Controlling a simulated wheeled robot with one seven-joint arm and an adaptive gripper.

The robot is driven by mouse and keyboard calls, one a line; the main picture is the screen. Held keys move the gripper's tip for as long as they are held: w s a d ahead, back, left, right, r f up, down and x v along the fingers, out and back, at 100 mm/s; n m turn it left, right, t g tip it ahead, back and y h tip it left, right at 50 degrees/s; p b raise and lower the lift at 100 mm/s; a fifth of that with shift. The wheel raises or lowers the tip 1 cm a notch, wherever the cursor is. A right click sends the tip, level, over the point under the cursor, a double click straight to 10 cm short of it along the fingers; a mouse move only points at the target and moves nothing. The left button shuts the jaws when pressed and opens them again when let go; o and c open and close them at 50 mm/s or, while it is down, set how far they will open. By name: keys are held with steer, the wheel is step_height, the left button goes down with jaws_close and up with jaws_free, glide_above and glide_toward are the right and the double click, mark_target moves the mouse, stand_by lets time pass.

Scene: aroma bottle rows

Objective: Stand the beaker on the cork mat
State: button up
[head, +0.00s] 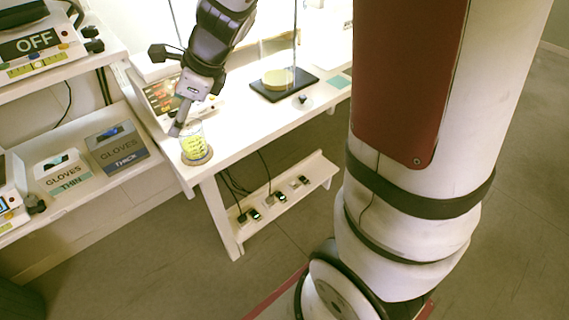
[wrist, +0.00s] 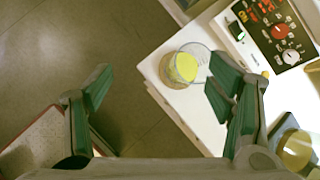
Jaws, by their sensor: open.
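The beaker (head: 192,143) is clear glass with yellow-green contents and stands upright near the front-left corner of the white table. A round brownish cork mat (head: 201,161) shows under its base. In the wrist view the beaker (wrist: 184,66) is seen from above, with the mat's edge (wrist: 166,77) showing at its lower left; the rest of the mat is hidden under it. My gripper (head: 178,128) is just above and beside the beaker. In the wrist view my gripper (wrist: 158,92) has its green-padded fingers wide apart with nothing between them, the beaker lying toward the right finger.
An instrument with dials (wrist: 280,30) stands beside the beaker. A black plate with a yellow disc (head: 277,79) lies farther along the table (head: 245,118). Glove boxes (head: 117,149) sit on the left shelf. The table edge is close to the mat; open floor lies beyond.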

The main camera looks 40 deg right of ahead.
steer(key=s+a+r+n+g, duration=0.1)
steer(key=s+a+r+n, duration=0.15)
steer(key=s+n, duration=0.5)
steer(key=s+a+r+n+g, duration=0.1)
steer(key=s+r+n, duration=0.3)
steer(key=s+n, duration=0.4)
steer(key=s+d+n+g+h, duration=0.1)
steer(key=s+d+n+h, duration=0.1)
steer(key=s+n, duration=0.3)
steer(key=s+d+n+g+h, duration=0.1)
steer(key=s+d+n, duration=0.2)
steer(key=s, duration=0.8)
steer(key=shift+d+n+h, duration=0.35)
steer(key=shift+n+h, duration=0.05)
steer(key=shift+n, duration=0.65)
steer(key=shift+r, duration=0.1)
